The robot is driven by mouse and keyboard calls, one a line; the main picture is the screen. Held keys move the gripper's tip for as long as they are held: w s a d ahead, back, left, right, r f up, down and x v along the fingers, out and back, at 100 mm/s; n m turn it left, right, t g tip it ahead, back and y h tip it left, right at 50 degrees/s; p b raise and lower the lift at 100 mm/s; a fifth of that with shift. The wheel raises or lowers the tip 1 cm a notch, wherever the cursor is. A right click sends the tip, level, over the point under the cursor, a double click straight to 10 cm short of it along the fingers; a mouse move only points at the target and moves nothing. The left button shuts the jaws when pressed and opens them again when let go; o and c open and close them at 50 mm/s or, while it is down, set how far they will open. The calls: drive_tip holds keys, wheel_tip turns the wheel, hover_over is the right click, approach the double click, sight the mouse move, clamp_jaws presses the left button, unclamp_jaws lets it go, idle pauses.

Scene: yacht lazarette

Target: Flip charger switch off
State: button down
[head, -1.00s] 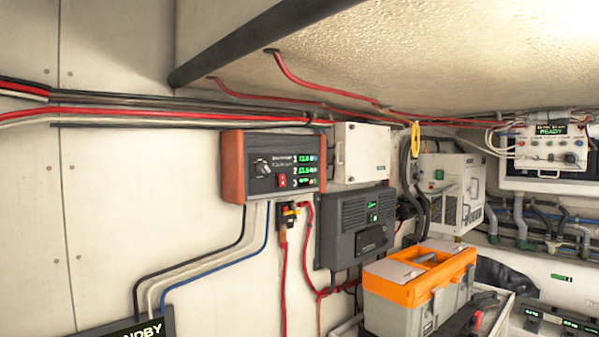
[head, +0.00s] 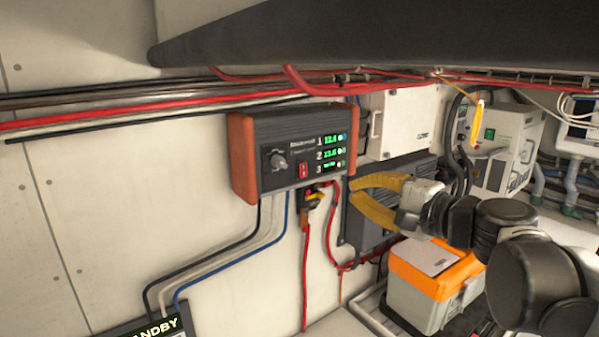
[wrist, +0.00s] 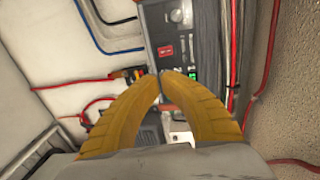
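The charger (head: 292,152) is a dark wall box with reddish-brown end caps and green readouts. I cannot tell which way the switch is set. In the wrist view the red switch (wrist: 165,51) shows just beyond the fingertips, on the dark charger face (wrist: 160,30). My gripper (head: 352,190) has two curved yellow fingers and is to the right of the charger. In the wrist view the fingertips (wrist: 162,74) come together with nothing between them. They look apart from the switch.
A small breaker (head: 313,199) with red cable hangs below the charger. A white box (head: 402,122) and a dark grey unit (head: 420,165) are to its right. An orange-topped toolbox (head: 425,300) stands below my arm. Cables run above; bare wall lies left.

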sight(306, 176)
drive_tip(key=x, duration=1.4)
drive_tip(key=shift+w+a+f, duration=0.2)
drive_tip(key=shift+w+a, duration=0.1)
drive_tip(key=shift+w, duration=0.05)
drive_tip(key=shift+s+d, duration=0.1)
drive_tip(key=shift+r, duration=0.1)
